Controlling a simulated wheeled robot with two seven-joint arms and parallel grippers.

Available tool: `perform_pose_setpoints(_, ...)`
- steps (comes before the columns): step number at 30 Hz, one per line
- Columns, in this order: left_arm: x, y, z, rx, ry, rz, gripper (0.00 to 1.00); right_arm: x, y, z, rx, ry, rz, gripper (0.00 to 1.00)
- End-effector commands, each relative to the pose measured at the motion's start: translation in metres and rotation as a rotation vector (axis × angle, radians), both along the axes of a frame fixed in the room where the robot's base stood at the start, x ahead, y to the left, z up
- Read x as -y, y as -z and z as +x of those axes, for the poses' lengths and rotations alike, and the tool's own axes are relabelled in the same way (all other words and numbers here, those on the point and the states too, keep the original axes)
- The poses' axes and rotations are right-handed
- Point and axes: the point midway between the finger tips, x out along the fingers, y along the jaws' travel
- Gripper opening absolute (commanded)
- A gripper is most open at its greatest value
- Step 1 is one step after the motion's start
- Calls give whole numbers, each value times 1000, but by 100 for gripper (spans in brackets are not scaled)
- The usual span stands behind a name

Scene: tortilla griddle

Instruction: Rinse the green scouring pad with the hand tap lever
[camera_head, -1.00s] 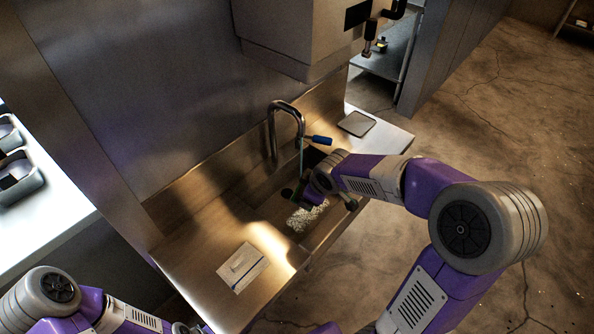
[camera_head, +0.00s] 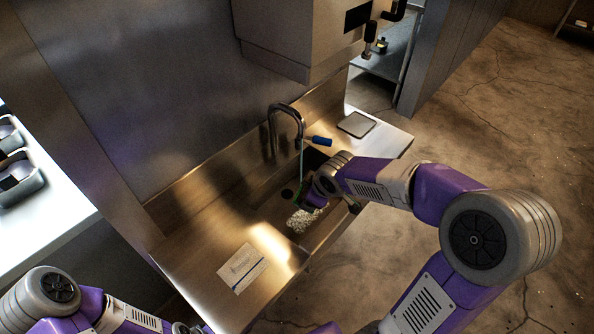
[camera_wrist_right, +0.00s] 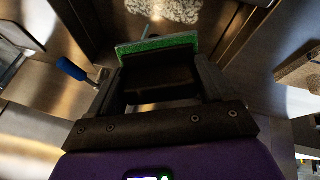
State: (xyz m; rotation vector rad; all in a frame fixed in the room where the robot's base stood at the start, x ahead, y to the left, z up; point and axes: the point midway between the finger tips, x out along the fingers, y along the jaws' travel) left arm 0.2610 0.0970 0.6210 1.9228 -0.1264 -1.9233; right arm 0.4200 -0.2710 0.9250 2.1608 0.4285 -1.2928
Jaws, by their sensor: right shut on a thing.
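My right gripper (camera_wrist_right: 160,75) is shut on the green scouring pad (camera_wrist_right: 157,47), which spans its fingertips in the right wrist view. In the head view the pad's green edge (camera_head: 304,184) shows beside my right wrist, inside the sink basin (camera_head: 270,212). The curved tap (camera_head: 272,130) has its blue-handled lever (camera_head: 322,141) at its right; the lever also shows in the right wrist view (camera_wrist_right: 72,69). A thin stream of water (camera_head: 301,161) falls from the spout close to the pad; whether it strikes the pad is unclear. My left gripper is out of view.
A pale speckled patch (camera_head: 302,220) lies in the basin near a dark drain (camera_head: 287,193). A flat whitish item (camera_head: 242,267) lies on the left counter, and a grey square pad (camera_head: 356,124) on the right counter. A steel box (camera_head: 290,40) hangs above the back.

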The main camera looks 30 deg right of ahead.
Motion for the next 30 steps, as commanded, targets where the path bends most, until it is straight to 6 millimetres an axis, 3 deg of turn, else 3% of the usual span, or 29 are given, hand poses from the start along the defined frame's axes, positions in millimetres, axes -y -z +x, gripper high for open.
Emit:
perform_pose_setpoints(14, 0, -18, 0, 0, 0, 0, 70, -2, -29, -35, 0, 1, 0, 22)
perform_pose_setpoints(30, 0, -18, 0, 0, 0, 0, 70, -2, -30, -37, 0, 0, 0, 22)
